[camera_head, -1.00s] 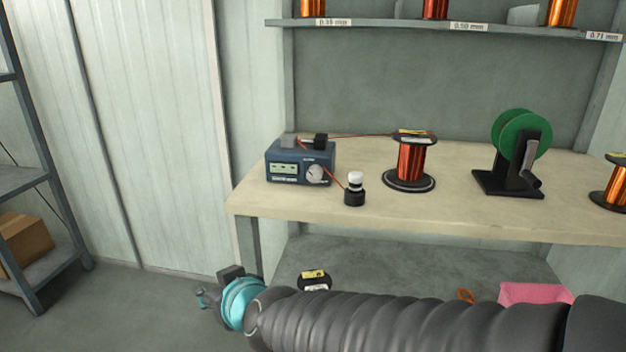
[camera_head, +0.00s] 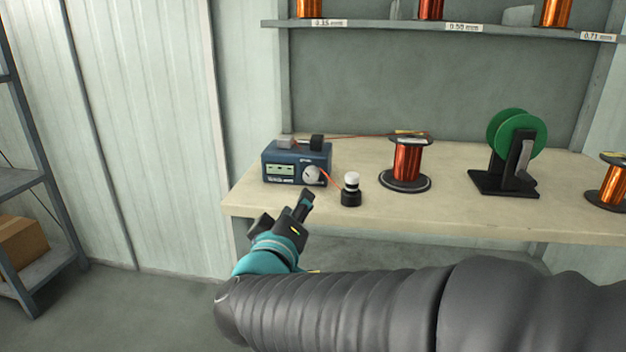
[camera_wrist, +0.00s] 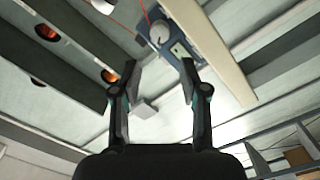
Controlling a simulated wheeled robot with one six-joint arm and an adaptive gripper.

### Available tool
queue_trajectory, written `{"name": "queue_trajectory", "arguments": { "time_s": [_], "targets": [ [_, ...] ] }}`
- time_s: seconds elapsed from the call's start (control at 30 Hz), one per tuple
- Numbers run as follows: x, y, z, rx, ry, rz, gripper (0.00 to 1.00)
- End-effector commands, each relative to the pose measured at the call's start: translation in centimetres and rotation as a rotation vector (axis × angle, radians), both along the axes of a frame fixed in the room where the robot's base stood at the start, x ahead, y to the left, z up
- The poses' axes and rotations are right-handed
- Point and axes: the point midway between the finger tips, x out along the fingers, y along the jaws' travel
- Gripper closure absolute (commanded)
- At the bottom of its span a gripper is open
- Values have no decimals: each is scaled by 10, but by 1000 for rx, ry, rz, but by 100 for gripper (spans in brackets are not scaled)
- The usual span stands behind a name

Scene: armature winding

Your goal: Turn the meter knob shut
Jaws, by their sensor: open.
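The blue meter (camera_head: 297,162) stands on the left part of the bench, with a small display on its front. Its round light-grey knob (camera_head: 314,176) is at the front right of the meter. In the wrist view the knob (camera_wrist: 160,33) shows near the top, beyond the fingers, beside the blue meter (camera_wrist: 181,49). My gripper (camera_head: 304,203) is in front of the bench edge, below and apart from the knob. In the wrist view my gripper (camera_wrist: 154,75) has its two fingers spread with nothing between them.
The bench (camera_head: 460,221) also holds a small black jar with a white top (camera_head: 351,189), a copper wire spool (camera_head: 407,162) and a green reel on a black stand (camera_head: 514,150). Orange wire runs from the meter. A shelf (camera_head: 390,27) with spools hangs above.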

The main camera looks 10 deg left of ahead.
Motion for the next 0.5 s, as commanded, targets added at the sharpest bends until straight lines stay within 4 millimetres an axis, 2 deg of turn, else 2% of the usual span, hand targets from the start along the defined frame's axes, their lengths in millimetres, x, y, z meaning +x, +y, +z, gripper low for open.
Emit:
{"name": "queue_trajectory", "arguments": {
  "time_s": [0.5],
  "targets": [
    [94,-7,-1,1,1,-3,56]
  ]
}}
